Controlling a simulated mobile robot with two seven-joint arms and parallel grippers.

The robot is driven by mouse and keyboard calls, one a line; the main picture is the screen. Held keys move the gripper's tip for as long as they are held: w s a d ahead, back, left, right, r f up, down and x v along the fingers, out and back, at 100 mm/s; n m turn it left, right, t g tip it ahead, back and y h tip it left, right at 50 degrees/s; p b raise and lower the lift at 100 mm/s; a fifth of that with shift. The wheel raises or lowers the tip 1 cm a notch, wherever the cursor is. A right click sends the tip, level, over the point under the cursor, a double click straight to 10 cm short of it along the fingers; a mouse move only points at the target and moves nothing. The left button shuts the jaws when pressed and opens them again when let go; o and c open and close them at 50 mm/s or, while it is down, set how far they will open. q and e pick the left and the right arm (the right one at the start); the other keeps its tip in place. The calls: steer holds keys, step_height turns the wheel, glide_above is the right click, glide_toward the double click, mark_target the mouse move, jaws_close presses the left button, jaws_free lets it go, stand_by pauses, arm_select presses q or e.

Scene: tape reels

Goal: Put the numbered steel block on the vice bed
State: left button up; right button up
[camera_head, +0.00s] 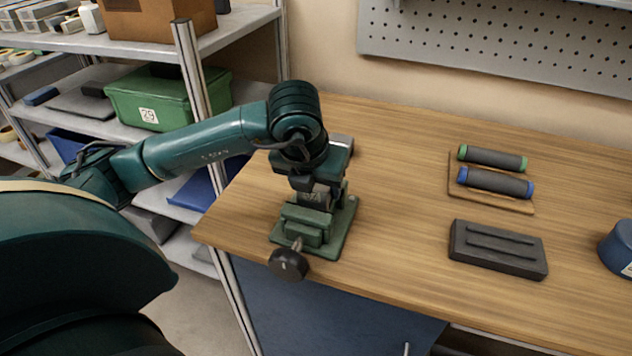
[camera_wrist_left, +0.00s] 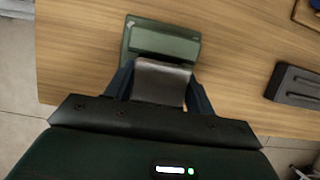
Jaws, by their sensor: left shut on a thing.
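The green bench vice (camera_head: 305,225) stands at the left front corner of the wooden workbench, with its dark round handle knob (camera_head: 288,264) over the front edge. My left gripper (camera_head: 315,190) points down over the vice and is shut on the steel block (camera_head: 317,200). The block's number is too small to read surely. In the left wrist view, the grey block (camera_wrist_left: 160,82) sits between the two fingers, with the green vice (camera_wrist_left: 165,40) behind it. I cannot tell whether the block touches the vice bed. My right gripper is not in view.
On the workbench (camera_head: 400,190), two dark rollers with green (camera_head: 493,159) and blue (camera_head: 495,184) ends lie on a wooden board. A dark grooved block (camera_head: 498,249) lies in front of them. A blue round container (camera_head: 618,247) is at the right. Shelves with a green bin (camera_head: 165,100) stand left.

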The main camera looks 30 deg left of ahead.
arm_select(q)
steer(key=shift+f, duration=0.15)
steer(key=o, duration=1.2)
steer(key=shift+r, duration=0.35)
steer(key=p+v, duration=0.1)
steer(key=v, duration=1)
steer(key=shift+s+r, duration=0.2)
steer(key=shift+r, duration=0.1)
